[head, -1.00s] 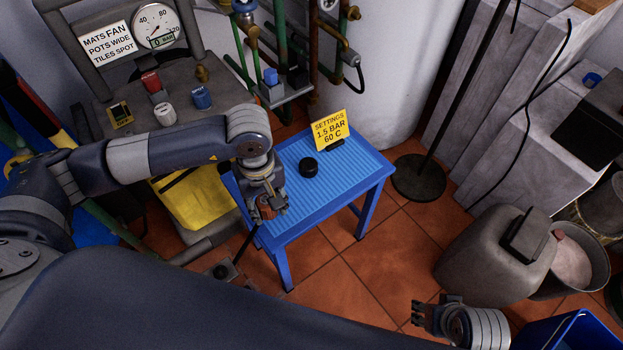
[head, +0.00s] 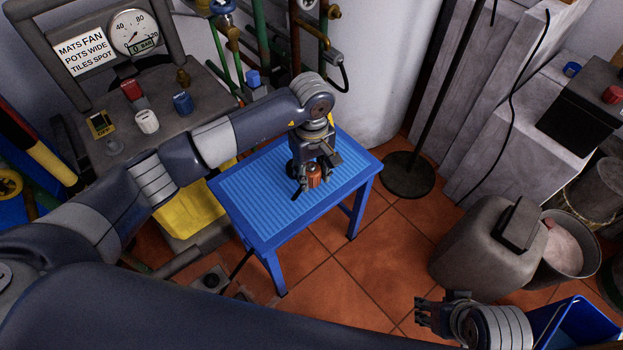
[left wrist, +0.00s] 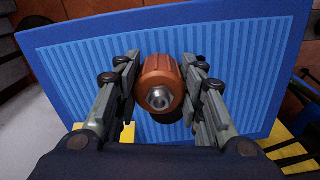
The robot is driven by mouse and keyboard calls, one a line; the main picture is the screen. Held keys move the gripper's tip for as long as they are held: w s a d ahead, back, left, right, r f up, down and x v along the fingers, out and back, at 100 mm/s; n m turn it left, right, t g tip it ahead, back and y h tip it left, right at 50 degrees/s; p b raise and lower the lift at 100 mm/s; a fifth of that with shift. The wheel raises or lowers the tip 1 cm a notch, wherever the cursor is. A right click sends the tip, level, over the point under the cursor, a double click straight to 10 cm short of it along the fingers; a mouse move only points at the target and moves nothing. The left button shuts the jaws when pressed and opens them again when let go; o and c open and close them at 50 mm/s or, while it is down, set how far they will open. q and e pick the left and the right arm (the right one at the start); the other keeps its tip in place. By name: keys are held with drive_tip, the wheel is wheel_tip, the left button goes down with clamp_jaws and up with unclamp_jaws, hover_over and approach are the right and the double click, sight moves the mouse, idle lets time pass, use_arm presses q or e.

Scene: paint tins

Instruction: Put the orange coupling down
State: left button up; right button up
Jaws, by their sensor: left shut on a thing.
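The orange coupling (head: 314,177), an orange-brown ribbed cylinder with a metal nut at its end, is between the fingers of my left gripper (head: 313,178). In the left wrist view the coupling (left wrist: 160,84) sits between both fingers of the left gripper (left wrist: 160,80), which is shut on it. The gripper points down over the right part of the blue ribbed table (head: 248,195). I cannot tell whether the coupling touches the tabletop. My right gripper (head: 428,316) is at the lower right, away from the table; its finger gap is unclear.
The table's left part is clear. A grey jerrycan (head: 480,245), a bucket (head: 568,248) and a blue crate (head: 575,325) stand at the right.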

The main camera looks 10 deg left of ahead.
sight(311, 181)
use_arm(q)
wheel_tip(311, 181, down, 3)
drive_tip(key=shift+s+r, duration=0.1)
drive_tip(key=shift+r, duration=0.05)
use_arm(e)
drive_tip(key=shift+s+r, duration=0.1)
drive_tip(key=shift+r, duration=0.15)
use_arm(q)
drive_tip(key=shift+f+b, duration=0.2)
drive_tip(key=shift+b, duration=0.1)
drive_tip(key=o, duration=1.3)
drive_tip(key=shift+c, duration=0.2)
use_arm(e)
drive_tip(key=shift+f, duration=0.2)
